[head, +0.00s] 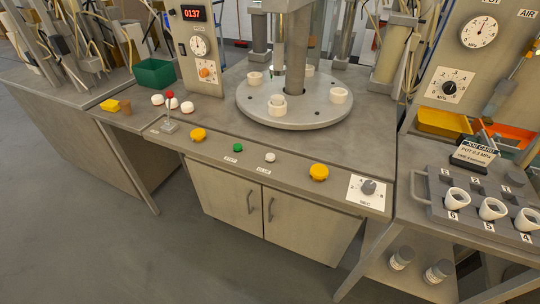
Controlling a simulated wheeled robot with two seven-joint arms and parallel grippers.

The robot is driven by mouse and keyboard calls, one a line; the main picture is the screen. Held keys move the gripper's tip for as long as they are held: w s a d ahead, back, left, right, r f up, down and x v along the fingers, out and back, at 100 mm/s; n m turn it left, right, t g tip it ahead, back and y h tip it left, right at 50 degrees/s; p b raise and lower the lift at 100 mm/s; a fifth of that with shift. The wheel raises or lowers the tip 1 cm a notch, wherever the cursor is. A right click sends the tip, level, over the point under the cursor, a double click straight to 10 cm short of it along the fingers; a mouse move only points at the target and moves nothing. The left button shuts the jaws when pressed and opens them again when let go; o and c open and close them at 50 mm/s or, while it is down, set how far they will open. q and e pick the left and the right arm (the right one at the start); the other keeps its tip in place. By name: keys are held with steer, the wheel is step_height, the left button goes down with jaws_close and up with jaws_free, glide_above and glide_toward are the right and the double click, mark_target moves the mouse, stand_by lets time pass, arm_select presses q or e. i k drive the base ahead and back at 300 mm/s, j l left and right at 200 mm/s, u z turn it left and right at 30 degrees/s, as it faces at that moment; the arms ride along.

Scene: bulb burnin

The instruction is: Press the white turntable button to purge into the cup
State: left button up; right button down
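Neither of my grippers is in view, and nothing touches the button.
Another yellow knob (198,135) and a dial plate (368,189) lie on the same strip. A small metal stand (170,123) is at left, near white and red round pieces. A rack (470,220) with white numbered cups stands at right. A green bin (154,73) is at back left.

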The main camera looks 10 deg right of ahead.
mark_target(270, 156)
steer(key=i+j, duration=0.4)
steer(key=j, duration=0.15)
steer(key=i+j, duration=0.4)
steer(key=j, duration=0.15)
steer(key=i+j+z, duration=0.35)
steer(key=k+z, duration=0.1)
steer(key=z, duration=0.7)
